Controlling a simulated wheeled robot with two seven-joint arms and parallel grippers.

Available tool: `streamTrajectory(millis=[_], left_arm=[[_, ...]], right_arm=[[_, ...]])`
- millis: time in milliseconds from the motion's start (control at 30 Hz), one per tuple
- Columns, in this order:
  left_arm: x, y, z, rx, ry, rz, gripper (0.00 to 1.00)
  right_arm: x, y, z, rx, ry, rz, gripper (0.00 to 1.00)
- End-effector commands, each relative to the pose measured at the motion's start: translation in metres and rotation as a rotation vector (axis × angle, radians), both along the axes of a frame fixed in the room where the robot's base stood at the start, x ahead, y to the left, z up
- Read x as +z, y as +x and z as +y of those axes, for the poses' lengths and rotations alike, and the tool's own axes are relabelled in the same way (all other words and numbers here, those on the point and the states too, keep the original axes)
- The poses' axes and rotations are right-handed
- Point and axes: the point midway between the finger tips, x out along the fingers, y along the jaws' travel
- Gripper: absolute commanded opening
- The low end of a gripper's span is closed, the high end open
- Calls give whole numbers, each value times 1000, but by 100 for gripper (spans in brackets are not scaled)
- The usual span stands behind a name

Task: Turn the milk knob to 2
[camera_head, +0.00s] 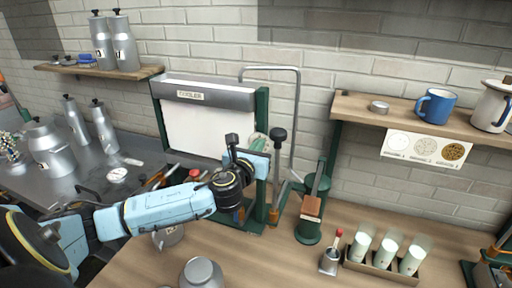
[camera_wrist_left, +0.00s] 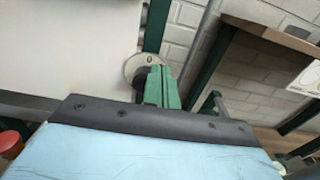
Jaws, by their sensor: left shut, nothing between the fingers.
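The milk knob is a small dark knob on a pale round dial (camera_wrist_left: 133,68) beside the white cooler panel in the left wrist view. A mark like a 0 shows at the top of the dial; other marks are hidden. In the head view my left gripper (camera_head: 262,143) is in front of the right post of the cooler frame, where the dial is mostly covered. In the left wrist view its green fingers (camera_wrist_left: 162,87) are shut, with nothing between them, and overlap the dial's right side. I cannot tell whether they touch the knob. My right gripper is not in view.
The cooler (camera_head: 210,95) stands against the brick wall. A black-topped lever (camera_head: 278,135) and a bent metal pipe (camera_head: 297,110) stand close right of my gripper. A green press (camera_head: 308,230) and a bottle rack (camera_head: 385,266) are further right. A shelf (camera_head: 390,108) holds a blue mug (camera_head: 436,106).

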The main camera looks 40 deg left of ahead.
Motion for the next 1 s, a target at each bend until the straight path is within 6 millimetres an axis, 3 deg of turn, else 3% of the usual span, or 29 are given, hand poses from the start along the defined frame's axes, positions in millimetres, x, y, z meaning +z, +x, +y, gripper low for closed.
streamTrajectory(millis=[433,1000], left_arm=[[4,-48,-15,-1,2,-4,0],[4,-52,-16,0,3,-9,0]], right_arm=[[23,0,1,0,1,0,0],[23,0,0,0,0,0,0]])
